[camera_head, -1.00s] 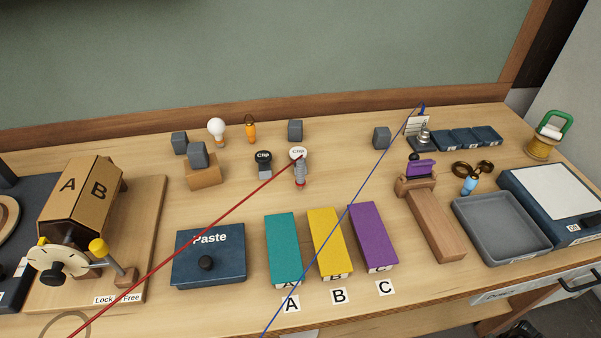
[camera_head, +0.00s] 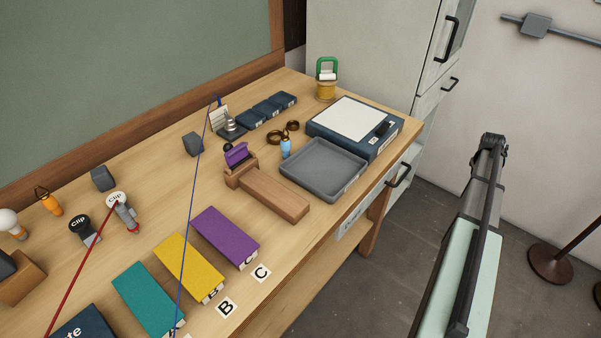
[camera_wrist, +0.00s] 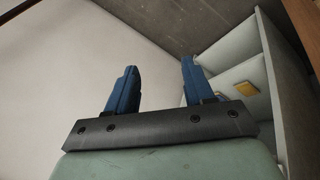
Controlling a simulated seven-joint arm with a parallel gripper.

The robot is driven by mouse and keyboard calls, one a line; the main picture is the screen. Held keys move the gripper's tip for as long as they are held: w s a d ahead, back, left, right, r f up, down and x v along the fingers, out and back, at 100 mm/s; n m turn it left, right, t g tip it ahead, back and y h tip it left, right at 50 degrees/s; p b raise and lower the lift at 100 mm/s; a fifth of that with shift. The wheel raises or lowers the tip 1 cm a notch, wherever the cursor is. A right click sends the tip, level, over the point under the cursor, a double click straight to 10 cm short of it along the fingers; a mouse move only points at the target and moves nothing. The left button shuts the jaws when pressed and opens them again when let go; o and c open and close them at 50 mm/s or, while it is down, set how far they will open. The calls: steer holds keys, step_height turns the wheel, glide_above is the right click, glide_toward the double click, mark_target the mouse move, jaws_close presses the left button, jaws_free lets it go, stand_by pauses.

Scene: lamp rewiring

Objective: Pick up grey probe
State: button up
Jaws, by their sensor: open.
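I cannot tell for sure which thing is the grey probe. A white-topped Clip (camera_head: 119,205) with a grey body and a red band stands on the table at the left, the red line running to it. A black-topped Clip (camera_head: 82,228) with a grey lower part is beside it. A small grey metal piece (camera_head: 230,124) stands on a dark base at the back. My gripper (camera_wrist: 158,75) shows only in the wrist view, its two blue fingers apart with nothing between them. It faces a pale wall and shelves, away from the table things.
Teal (camera_head: 147,298), yellow (camera_head: 189,266) and purple (camera_head: 226,236) blocks lie along the front. A grey tray (camera_head: 325,190) and a dark box with a white top (camera_head: 352,120) are at the right end. A wooden holder (camera_head: 268,193) is beside the tray. Thin red and blue lines cross the view.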

steer(key=w+a+r+n+t+h, duration=0.1)
steer(key=w+a+r+n+h, duration=0.2)
steer(key=w+a+r, duration=0.45)
steer(key=w+a+r+n+t+h, duration=0.1)
steer(key=w+a+r+n+h, duration=0.2)
steer(key=a+r, duration=0.8)
steer(key=w+a+r+t, duration=0.1)
steer(key=a+r, duration=0.2)
steer(key=a, duration=0.7)
steer(key=w+a+r+n+t, duration=0.1)
steer(key=a+r, duration=0.3)
steer(key=a, duration=0.6)
steer(key=w+a+r+t, duration=0.1)
steer(key=w+a+r, duration=0.15)
steer(key=a, duration=0.75)
steer(key=s+a+r+t+y, duration=0.1)
steer(key=s+a+y, duration=0.15)
steer(key=a, duration=0.75)
steer(key=s+a+r+y, duration=0.15)
steer(key=s+a, duration=0.25)
steer(key=a, duration=0.7)
steer(key=n+g+y, duration=0.1)
steer(key=g+y, duration=0.4)
steer(key=y, duration=0.4)
glide_toward(118, 210)
steer(key=x, duration=0.7)
steer(key=shift+w+f, duration=0.1)
steer(key=shift+f, duration=0.4)
steer(key=shift+w+a, duration=0.1)
